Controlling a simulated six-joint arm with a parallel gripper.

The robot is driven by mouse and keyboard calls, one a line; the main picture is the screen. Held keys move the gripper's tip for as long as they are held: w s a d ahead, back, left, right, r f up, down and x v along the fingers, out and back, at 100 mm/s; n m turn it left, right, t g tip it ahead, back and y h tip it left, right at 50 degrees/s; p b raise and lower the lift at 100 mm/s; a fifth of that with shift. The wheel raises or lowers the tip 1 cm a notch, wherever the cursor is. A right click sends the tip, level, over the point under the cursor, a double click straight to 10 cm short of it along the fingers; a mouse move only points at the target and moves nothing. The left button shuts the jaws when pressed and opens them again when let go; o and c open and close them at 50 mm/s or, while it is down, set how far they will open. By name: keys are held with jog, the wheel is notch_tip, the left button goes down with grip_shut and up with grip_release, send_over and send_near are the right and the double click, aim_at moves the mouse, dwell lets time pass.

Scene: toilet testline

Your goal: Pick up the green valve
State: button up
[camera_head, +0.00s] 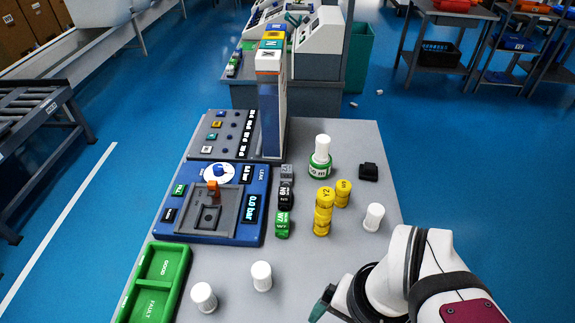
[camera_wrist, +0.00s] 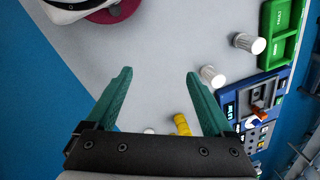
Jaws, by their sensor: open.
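A white cylinder with a green lettered ring around its base (camera_head: 320,157) stands upright at the back middle of the grey table in the head view. A green block marked W7 (camera_head: 282,225) lies beside the blue panel, in line with black and grey blocks. The frames do not settle which of the two is the green valve. I cannot make out either in the wrist view. My gripper (camera_wrist: 158,72) is open and empty, its two green fingers wide apart above the bare table. In the head view only a green finger shows, at the table's front, well away from both green things.
A blue test panel (camera_head: 257,181) and a green two-part tray (camera_head: 185,272) marked GOOD and FAULT stand at left. Several white cylinders (camera_head: 261,276) and yellow pieces (camera_head: 323,211) stand around the middle. A tall post (camera_head: 271,113) rises behind.

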jog(key=w+a+f+n+t, duration=0.1)
jog(key=w+a+f+t, duration=0.2)
jog(key=w, duration=0.6)
jog(key=w+a+f+n+t, duration=0.1)
jog(key=w+f+n+t, duration=0.1)
jog(key=w+f, duration=0.5)
jog(key=n+t, duration=0.3)
jog(key=t, duration=0.3)
send_near(283, 219)
jog(key=shift+w+d+f, duration=0.25)
jog(key=shift+w+f, duration=0.2)
jog(key=shift+w, duration=0.1)
jog(key=shift+w+d+f, duration=0.2)
jog(key=shift+w+f, duration=0.25)
jog(key=shift+w, duration=0.1)
jog(key=shift+a+f+n+y, duration=0.15)
jog(key=shift+a+n+y, duration=0.2)
jog(key=shift+n, duration=0.15)
jog(key=shift+w+a+f+t, duration=0.15)
jog(key=shift+w+t, duration=0.15)
jog(key=x, duration=0.7)
grip_shut()
